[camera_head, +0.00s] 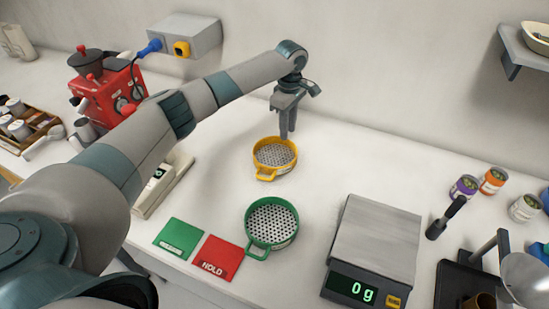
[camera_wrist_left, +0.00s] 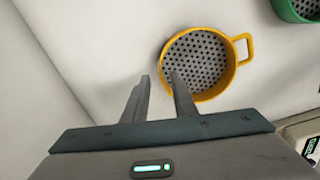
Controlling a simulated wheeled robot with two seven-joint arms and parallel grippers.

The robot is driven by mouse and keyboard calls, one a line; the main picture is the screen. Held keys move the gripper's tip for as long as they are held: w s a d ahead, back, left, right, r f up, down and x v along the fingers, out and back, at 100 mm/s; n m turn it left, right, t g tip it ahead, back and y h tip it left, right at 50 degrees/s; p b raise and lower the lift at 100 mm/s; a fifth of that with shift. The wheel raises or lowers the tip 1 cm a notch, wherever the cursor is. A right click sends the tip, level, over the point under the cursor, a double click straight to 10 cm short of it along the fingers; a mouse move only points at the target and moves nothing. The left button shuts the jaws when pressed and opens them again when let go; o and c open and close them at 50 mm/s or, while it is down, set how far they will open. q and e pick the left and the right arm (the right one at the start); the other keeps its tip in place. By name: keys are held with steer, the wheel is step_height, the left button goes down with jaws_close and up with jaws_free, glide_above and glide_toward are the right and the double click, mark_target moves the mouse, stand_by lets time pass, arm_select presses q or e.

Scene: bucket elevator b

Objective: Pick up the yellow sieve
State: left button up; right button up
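The yellow sieve (camera_head: 274,154) lies on the white counter, with a perforated grey mesh and a loop handle pointing toward the front. It also shows in the left wrist view (camera_wrist_left: 198,62), handle to the right. My left gripper (camera_head: 288,134) points down at the sieve's far rim. In the left wrist view its two fingers (camera_wrist_left: 160,82) are apart with a gap between them. One fingertip overlaps the sieve's near-left rim in that view; the other is over bare counter. I cannot tell if either touches the rim. My right gripper is not in view.
A green sieve (camera_head: 271,224) sits in front of the yellow one. Green (camera_head: 181,238) and red (camera_head: 217,257) cards lie at its left. A scale (camera_head: 375,248) reading 0 g stands at right. A red machine (camera_head: 106,88) stands at left. The wall is close behind the sieve.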

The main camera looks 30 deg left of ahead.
arm_select(q)
step_height(320, 180, down, 3)
steer(key=shift+s+a+f+p, duration=0.1)
steer(key=shift+s+p, duration=0.05)
steer(key=shift+p, duration=0.65)
steer(key=shift+f, duration=0.6)
steer(key=shift+c, duration=0.6)
jaws_close()
